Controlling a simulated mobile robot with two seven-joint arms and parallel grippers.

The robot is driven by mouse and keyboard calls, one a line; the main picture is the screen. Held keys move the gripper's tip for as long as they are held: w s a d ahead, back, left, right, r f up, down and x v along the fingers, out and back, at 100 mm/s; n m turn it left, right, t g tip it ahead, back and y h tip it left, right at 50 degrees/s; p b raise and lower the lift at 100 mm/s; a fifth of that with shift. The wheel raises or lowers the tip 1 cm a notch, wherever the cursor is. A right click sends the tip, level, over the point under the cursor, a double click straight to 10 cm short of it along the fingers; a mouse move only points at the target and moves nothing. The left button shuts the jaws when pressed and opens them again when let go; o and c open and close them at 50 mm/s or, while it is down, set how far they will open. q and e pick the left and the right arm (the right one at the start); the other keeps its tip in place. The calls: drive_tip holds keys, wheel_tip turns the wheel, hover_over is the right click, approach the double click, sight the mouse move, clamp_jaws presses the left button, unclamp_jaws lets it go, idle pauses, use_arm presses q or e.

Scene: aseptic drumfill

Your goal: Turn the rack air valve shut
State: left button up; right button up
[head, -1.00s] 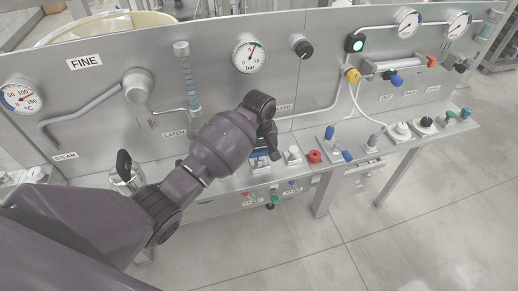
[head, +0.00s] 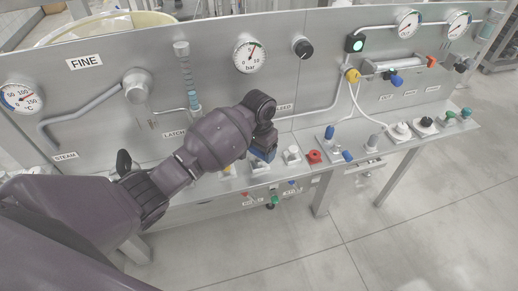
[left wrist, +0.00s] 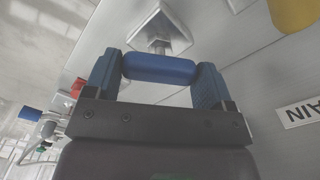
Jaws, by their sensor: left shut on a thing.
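In the left wrist view a blue bar handle (left wrist: 165,69) lies crosswise between the two fingers of my left gripper (left wrist: 156,76), which is shut on it. The handle sits on a short metal stem above a square light plate (left wrist: 163,30). In the head view my left gripper (head: 262,150) is low over the panel's ledge, and my wrist hides most of the handle there. I cannot read a label that names this valve as rack air. My right gripper is not in view.
Right along the ledge stand a white-topped fitting (head: 292,154), a red knob (head: 314,157) and blue-handled valves (head: 347,156). A yellow part (left wrist: 295,14) and a partly seen label (left wrist: 300,112) are near the gripper. Gauges (head: 249,56) line the upright panel. The floor in front is clear.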

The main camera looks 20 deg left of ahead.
use_arm(q)
drive_tip(key=m, duration=0.7)
idle(0.4)
drive_tip(key=shift+r, duration=0.1)
drive_tip(key=o, duration=0.9)
wheel_tip(320, 180, up, 11)
drive_tip(key=shift+f+b, duration=0.15)
drive_tip(key=shift+b, duration=0.15)
idle(0.4)
